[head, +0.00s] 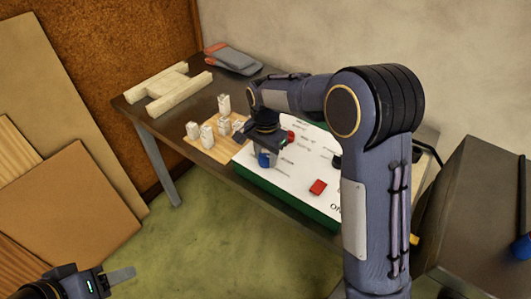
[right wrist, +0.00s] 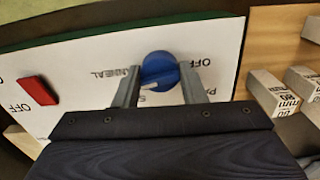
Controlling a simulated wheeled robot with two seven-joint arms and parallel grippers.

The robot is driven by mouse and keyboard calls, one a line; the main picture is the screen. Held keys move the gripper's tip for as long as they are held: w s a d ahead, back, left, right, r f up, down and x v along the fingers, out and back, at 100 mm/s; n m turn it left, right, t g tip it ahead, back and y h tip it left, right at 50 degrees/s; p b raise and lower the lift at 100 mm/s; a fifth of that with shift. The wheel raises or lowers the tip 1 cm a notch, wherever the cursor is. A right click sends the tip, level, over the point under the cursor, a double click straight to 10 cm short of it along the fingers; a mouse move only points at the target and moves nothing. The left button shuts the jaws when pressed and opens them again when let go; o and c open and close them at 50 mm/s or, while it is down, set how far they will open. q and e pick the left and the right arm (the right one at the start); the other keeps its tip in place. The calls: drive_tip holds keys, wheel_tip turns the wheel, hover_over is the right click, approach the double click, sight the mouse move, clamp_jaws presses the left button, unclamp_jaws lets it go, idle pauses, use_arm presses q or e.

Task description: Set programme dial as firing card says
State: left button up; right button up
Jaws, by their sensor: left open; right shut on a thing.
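The blue programme dial (right wrist: 158,66) is on the white face of the control panel (head: 300,165). My right gripper (head: 264,154) is over the panel and shut on this dial, with one finger on each side of it. In the right wrist view, printed words ring the dial; "OFF" and part of "ANNEAL" are legible, others are cut off by the fingers. A pale mark shows on the dial's lower edge. My left gripper (head: 118,276) is open and empty at the lower left, away from the table. I cannot make out a firing card.
A red rocker switch (head: 318,187) and a red knob (head: 291,136) are also on the panel. Several labelled pale blocks (head: 207,134) stand on a wooden board beside it. A pale wooden frame (head: 178,92) and grey-red gloves (head: 232,60) lie further back on the table.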

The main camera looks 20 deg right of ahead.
sight(266, 155)
drive_tip(key=shift+r+m, duration=0.1)
drive_tip(key=shift+m, duration=1)
drive_tip(key=o, duration=1)
wheel_tip(266, 155, up, 8)
drive_tip(key=shift+f, duration=0.15)
